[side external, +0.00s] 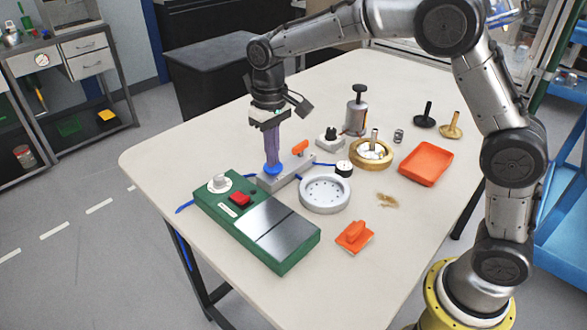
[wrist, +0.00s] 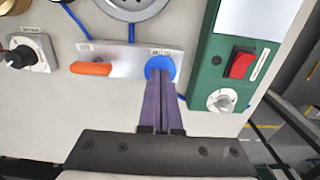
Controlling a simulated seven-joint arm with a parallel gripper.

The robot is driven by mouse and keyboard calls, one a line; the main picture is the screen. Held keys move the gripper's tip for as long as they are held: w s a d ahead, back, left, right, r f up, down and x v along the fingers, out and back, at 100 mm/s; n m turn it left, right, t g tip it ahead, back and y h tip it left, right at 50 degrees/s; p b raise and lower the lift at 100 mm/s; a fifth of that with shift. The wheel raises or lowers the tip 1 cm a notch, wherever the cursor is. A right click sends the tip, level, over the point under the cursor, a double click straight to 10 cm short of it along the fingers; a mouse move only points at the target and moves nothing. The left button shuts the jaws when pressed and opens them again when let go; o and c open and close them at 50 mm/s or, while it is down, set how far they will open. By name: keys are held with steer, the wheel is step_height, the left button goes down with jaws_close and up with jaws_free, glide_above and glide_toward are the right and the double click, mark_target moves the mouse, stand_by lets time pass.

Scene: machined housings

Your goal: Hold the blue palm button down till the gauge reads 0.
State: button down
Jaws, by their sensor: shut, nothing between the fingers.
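The blue palm button (side external: 271,170) sits on the near end of a grey block (side external: 292,173). It also shows in the wrist view (wrist: 160,66). My gripper (side external: 272,164) points down over it, its purple fingers together and empty. The fingertips reach the top of the button and look to be in contact. I cannot tell how far the button is pressed. A small round black-sided dial with a pale face (side external: 344,167), perhaps the gauge, is by the block's far end; its reading is too small to see.
An orange lever (wrist: 90,68) is on the same block. A green box (side external: 257,230) with a red switch and a white knob lies close beside it. A grey round flange (side external: 325,194), a brass ring (side external: 371,153) and an orange tray (side external: 426,163) stand to the right.

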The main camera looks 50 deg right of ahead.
steer(key=shift+f, duration=0.1)
steer(key=shift+r, duration=2.8)
steer(key=shift+d+r, duration=0.15)
steer(key=shift+r, duration=0.15)
steer(key=s+d+r+t, duration=0.2)
steer(key=s+d+r, duration=0.1)
steer(key=s+r, duration=0.3)
steer(key=s+d+r+t, duration=0.1)
steer(key=s+d+r, duration=0.1)
steer(key=s+r, duration=0.45)
steer(key=s+d+f+t, duration=0.1)
steer(key=s+f, duration=0.5)
steer(key=s, duration=0.2)
steer(key=s+d+f+t, duration=0.1)
steer(key=s+f, duration=0.4)
steer(key=s, duration=0.3)
steer(key=shift+s+f+t, duration=0.15)
steer(key=shift+f+t, duration=0.15)
steer(key=shift+f, duration=0.1)
